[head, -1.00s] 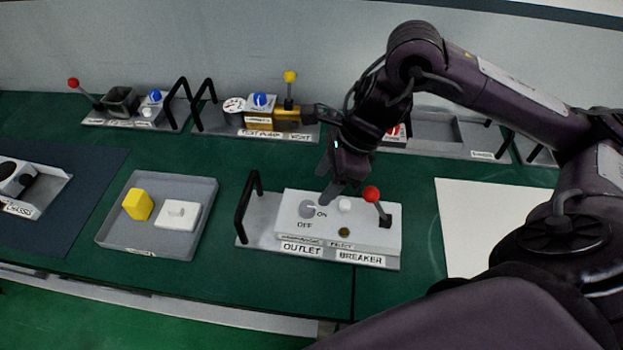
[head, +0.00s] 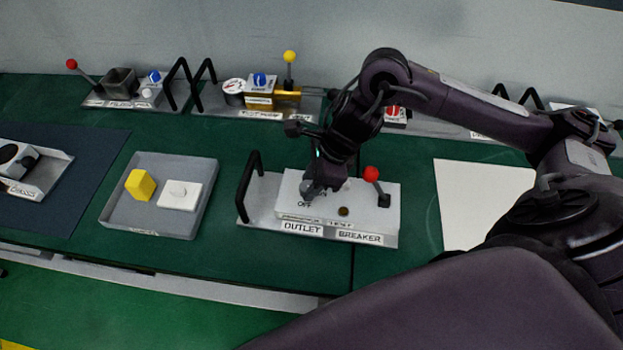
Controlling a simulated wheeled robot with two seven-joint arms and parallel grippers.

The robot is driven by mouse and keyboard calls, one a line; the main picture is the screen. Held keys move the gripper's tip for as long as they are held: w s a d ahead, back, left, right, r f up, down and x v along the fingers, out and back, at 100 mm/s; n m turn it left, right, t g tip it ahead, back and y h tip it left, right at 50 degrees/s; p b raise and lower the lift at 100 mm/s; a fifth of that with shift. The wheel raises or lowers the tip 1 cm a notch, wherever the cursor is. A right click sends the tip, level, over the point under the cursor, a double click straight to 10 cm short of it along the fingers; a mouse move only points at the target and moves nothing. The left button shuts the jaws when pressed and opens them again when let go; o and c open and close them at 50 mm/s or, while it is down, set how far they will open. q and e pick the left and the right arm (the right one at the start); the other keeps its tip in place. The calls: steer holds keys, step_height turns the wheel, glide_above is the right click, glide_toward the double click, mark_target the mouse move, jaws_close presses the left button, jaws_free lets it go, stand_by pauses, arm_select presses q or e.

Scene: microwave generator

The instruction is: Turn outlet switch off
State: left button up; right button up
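The outlet switch (head: 306,190) is a small grey round knob on the white panel of the outlet and breaker unit (head: 290,215). The "OFF" mark shows below it, and the "ON" mark is mostly covered by my gripper. My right gripper (head: 313,190) points down at the knob, its fingertips at or just over it. Whether the fingers touch the knob or are closed on it cannot be made out. The breaker lever with a red ball (head: 371,174) stands to the right of the gripper. My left gripper is not in view.
A black handle (head: 248,185) stands at the unit's left end. A grey tray (head: 150,222) with a yellow block (head: 140,184) and a white part (head: 180,195) lies further left. Several lever units line the back wall. A white sheet (head: 470,195) lies at right.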

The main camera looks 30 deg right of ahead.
steer(key=c, duration=0.5)
